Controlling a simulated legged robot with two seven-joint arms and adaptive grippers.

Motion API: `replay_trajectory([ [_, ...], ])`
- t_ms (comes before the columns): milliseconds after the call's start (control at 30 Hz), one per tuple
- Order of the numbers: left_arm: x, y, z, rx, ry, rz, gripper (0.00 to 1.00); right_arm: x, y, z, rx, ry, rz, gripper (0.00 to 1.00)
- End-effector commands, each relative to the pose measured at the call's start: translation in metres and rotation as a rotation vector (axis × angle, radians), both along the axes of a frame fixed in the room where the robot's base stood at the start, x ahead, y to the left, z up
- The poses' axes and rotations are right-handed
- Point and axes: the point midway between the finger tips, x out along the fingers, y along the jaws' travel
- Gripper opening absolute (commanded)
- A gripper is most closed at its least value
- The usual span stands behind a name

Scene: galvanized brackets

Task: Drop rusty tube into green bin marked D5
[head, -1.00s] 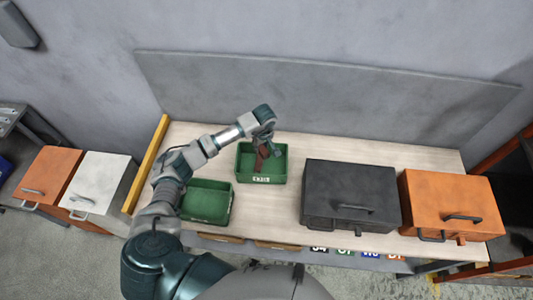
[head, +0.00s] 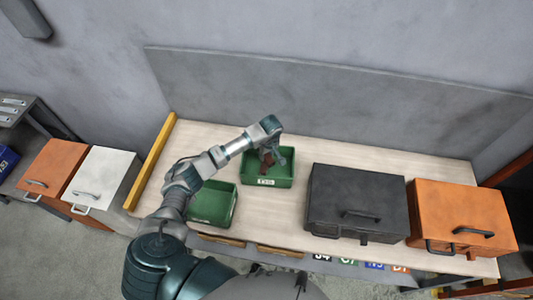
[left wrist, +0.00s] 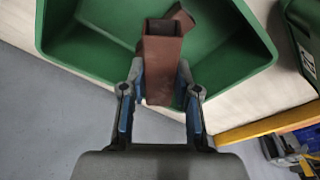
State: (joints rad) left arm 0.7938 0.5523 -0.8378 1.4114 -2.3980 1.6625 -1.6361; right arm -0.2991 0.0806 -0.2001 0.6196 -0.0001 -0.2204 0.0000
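A green bin (head: 267,170) stands on the bench; its white front label is too small to read. My left gripper (head: 277,157) is over this bin. In the left wrist view, the gripper fingers (left wrist: 160,88) press on both sides of the rusty tube (left wrist: 160,70), a brown square tube with its open end showing. The tube also shows in the head view (head: 268,160), above or inside the bin; I cannot tell its height. Another brown piece (left wrist: 181,17) shows behind it in the wrist view. My right gripper is not in view.
A second green bin (head: 214,203) stands nearer on the left. A black box (head: 357,197) and an orange box (head: 460,214) stand to the right. A yellow rail (head: 153,155) edges the bench's left end. A grey panel (head: 330,95) stands behind.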

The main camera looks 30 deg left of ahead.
Motion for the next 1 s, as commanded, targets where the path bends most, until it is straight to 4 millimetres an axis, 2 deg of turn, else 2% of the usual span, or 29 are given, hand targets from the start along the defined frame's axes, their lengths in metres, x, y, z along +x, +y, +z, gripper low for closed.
replay_trajectory([
  [33,0.000,0.000,0.000,0.000,0.000,0.001,0.40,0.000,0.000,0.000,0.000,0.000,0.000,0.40],
  [100,0.000,0.001,0.000,-0.001,0.000,0.001,0.58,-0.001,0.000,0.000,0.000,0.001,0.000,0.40],
  [133,0.000,0.002,-0.001,-0.001,0.000,0.001,0.60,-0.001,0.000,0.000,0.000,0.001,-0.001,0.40],
  [467,0.000,0.000,0.003,0.001,-0.001,0.001,0.60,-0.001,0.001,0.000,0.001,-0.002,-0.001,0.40],
  [567,0.000,-0.002,0.015,0.002,-0.002,0.002,0.60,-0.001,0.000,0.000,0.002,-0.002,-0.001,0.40],
  [800,-0.004,-0.006,0.068,0.002,-0.003,0.002,0.60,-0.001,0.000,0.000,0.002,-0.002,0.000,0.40],
  [1000,-0.007,-0.007,0.102,-0.001,0.000,0.003,0.60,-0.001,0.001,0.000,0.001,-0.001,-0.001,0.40],
])
